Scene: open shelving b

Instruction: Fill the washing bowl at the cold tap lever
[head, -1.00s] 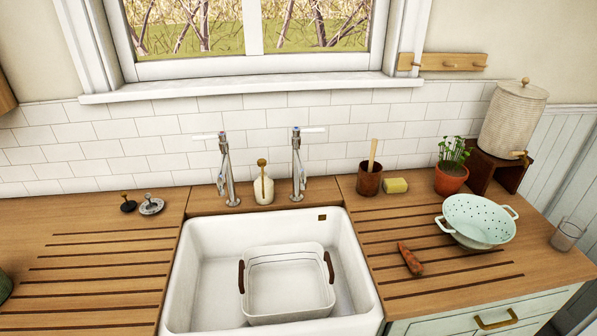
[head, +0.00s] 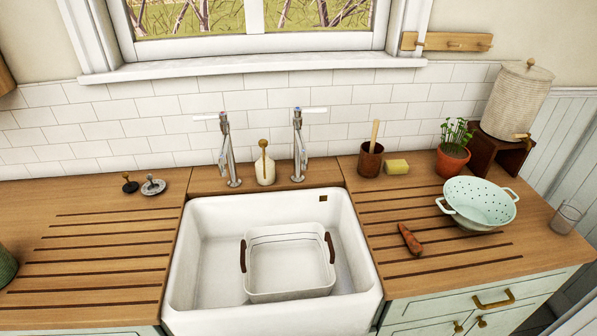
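The washing bowl (head: 290,290) is a white, rounded-square tub with two brown handles. It sits upright inside the white sink (head: 190,275), toward the right, and its inside looks empty. Two chrome taps with white levers stand behind the sink. The left tap (head: 229,155) and the right tap (head: 298,150) both have levers pointing sideways, the left one to the left and the right one to the right. No water stream shows. Neither of my grippers is in view.
Plugs (head: 153,186) lie on the left worktop. On the right are a brown cup (head: 370,162), sponge (head: 396,167), potted plant (head: 452,160), carrot (head: 410,239), colander (head: 478,203), glass (head: 566,218) and lidded dispenser (head: 514,105). The left drainboard is mostly clear.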

